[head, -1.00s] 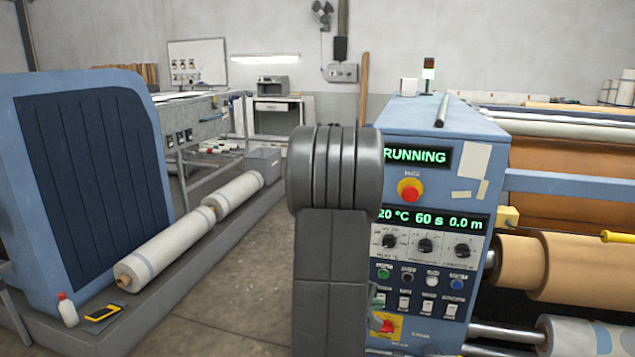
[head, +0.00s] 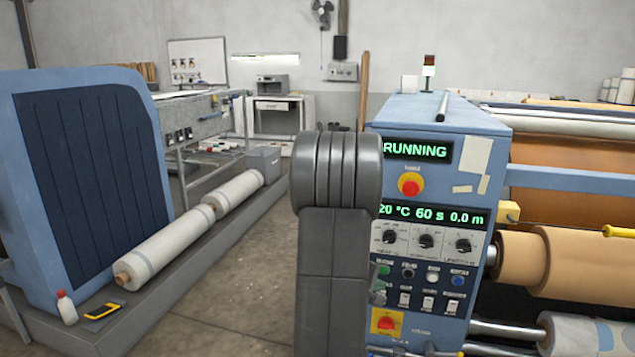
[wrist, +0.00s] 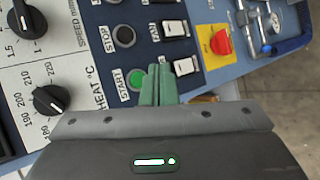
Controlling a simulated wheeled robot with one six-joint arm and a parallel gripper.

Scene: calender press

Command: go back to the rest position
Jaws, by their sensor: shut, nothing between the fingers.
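My gripper's green fingers (wrist: 159,86) are shut with nothing between them in the wrist view. Their tips lie in front of the panel, just beside the green START button (wrist: 137,79); I cannot tell whether they touch the panel. In the head view my arm stands upright in the middle and hides most of the gripper. The control panel (head: 425,270) is on the blue cabinet just right of my arm. Its upper display (head: 415,150) reads RUNNING, and the lower display (head: 432,215) reads 20 °C, 60 s, 0.0 m.
The calender rollers (head: 580,265) are at the right. A fabric roll (head: 165,250) lies on a low platform at the left. Open floor (head: 235,290) lies between.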

